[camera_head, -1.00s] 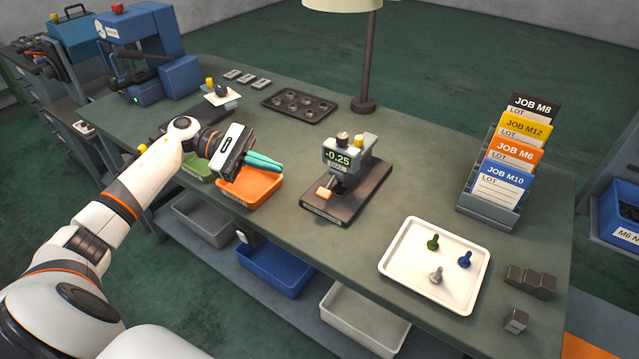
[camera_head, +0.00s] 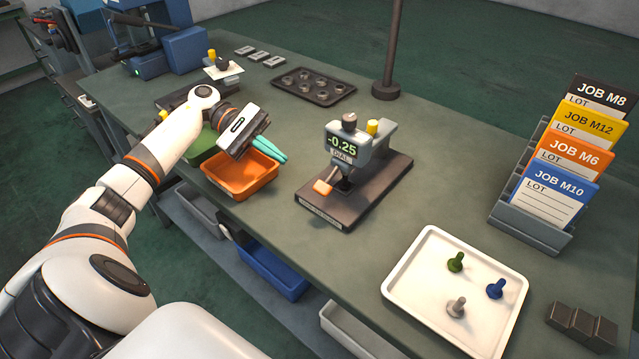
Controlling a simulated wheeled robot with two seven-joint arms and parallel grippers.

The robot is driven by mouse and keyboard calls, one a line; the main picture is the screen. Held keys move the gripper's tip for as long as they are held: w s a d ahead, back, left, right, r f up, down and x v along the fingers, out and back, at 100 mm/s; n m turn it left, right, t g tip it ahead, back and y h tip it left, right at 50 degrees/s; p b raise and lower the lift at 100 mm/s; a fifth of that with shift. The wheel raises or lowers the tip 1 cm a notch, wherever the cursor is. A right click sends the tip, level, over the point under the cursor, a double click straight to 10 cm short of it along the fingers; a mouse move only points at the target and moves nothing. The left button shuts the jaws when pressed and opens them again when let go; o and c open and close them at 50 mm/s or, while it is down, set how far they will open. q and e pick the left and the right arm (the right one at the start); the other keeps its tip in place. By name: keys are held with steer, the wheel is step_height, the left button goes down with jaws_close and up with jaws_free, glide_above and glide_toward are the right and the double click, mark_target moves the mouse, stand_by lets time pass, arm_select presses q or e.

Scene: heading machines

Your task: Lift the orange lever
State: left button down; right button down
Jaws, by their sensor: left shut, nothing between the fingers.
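The orange lever (camera_head: 322,187) sticks out at the front left of a dial gauge (camera_head: 349,146) whose display reads -0.25. The gauge stands on a dark base plate (camera_head: 372,200) on the bench. My left gripper (camera_head: 284,157) has teal fingers, which are shut and empty. It is above the right edge of the orange bin (camera_head: 243,184), to the left of the gauge and apart from the lever. My right gripper is not in view.
A white tray (camera_head: 415,309) with three bolts lies at the front right. A job card rack (camera_head: 530,220) stands behind it. A lamp post (camera_head: 390,50) and a dark parts tray (camera_head: 313,88) are behind the gauge. The bench between gauge and rack is clear.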

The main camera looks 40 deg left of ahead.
mark_target(329, 179)
arm_select(q)
steer(key=shift+s+r, duration=0.2)
steer(key=shift+s, duration=0.05)
steer(key=p+x, duration=0.4)
steer(key=x, duration=0.5)
steer(key=shift+w, duration=0.1)
steer(key=shift+d+f, duration=0.25)
steer(key=shift+d, duration=0.25)
steer(key=shift+d, duration=0.1)
